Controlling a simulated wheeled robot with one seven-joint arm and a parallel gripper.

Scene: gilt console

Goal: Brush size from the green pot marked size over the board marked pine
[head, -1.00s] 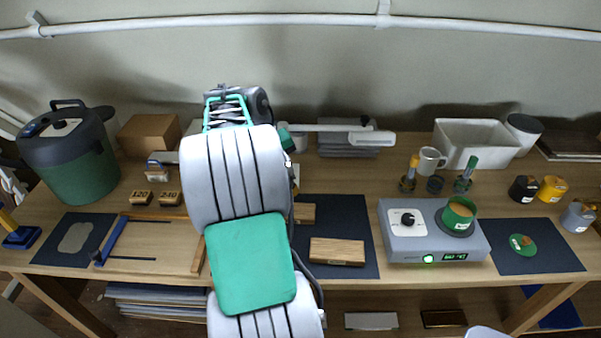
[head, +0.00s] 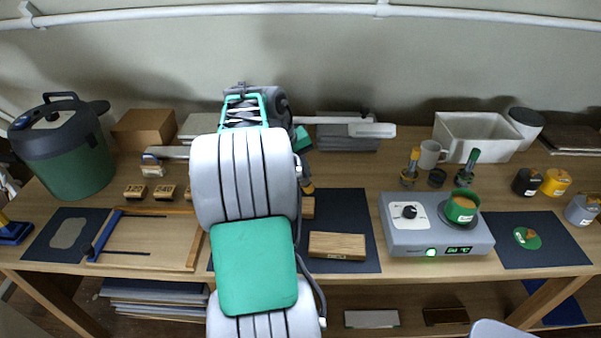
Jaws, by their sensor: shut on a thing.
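The green pot (head: 461,208) stands open on the grey warmer (head: 430,238), with tan contents in it. A wooden board (head: 337,246) lies on the dark mat (head: 348,215); its front mark is too small to read. Another wooden piece (head: 308,208) lies behind it, partly hidden by my arm. My gripper (head: 306,178) is mostly hidden behind my arm, above the mat's back left part. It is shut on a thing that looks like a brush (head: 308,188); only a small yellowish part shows. The middle brush holder (head: 436,180) is empty.
An orange-handled brush (head: 412,165) and a green-handled brush (head: 467,165) stand behind the warmer near a white mug (head: 430,154). Black (head: 526,182), yellow (head: 555,182) and grey (head: 582,209) pots stand right. A wooden frame (head: 150,240) lies left.

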